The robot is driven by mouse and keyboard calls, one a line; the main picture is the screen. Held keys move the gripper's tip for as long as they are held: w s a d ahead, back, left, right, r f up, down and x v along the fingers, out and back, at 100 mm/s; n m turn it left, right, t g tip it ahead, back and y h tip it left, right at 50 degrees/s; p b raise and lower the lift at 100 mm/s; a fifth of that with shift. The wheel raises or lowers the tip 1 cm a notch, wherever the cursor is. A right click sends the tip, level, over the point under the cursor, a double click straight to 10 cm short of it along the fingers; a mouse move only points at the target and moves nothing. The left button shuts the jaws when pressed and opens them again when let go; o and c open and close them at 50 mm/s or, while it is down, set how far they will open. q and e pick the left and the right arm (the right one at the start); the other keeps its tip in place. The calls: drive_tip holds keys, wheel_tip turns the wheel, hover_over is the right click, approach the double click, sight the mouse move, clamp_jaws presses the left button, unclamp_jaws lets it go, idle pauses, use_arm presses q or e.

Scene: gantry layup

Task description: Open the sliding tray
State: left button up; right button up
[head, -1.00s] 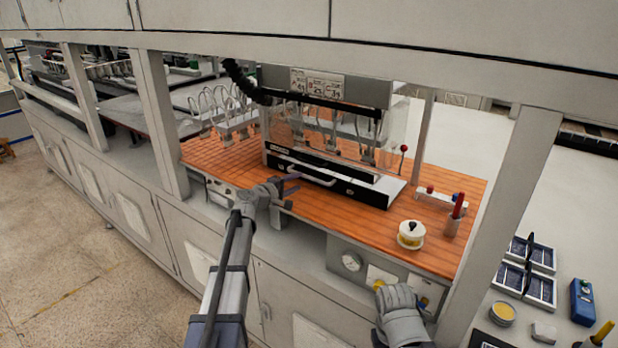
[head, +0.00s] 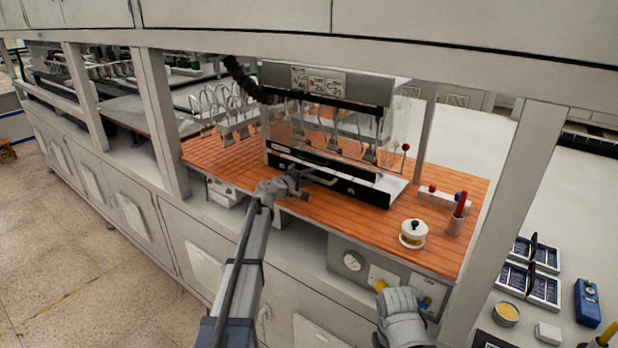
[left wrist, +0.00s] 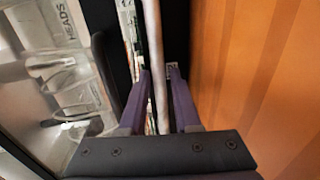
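The sliding tray (head: 352,188) is a low black-fronted unit at the base of the grey machine, with a pale bar handle (head: 321,179) on its front. It looks closed. My left gripper (head: 302,180) is at the left part of this handle. In the left wrist view the handle bar (left wrist: 156,50) runs between the two purple fingers of my left gripper (left wrist: 159,78). The fingers are apart, one on each side of the bar, with a gap visible on the right side. No fingers of my right gripper show.
The machine (head: 330,88) stands on an orange slatted worktop (head: 350,220). A grey post (head: 510,200) rises at the right. The worktop before the tray is clear.

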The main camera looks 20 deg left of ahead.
use_arm(q)
clamp_jaws()
idle(1.1)
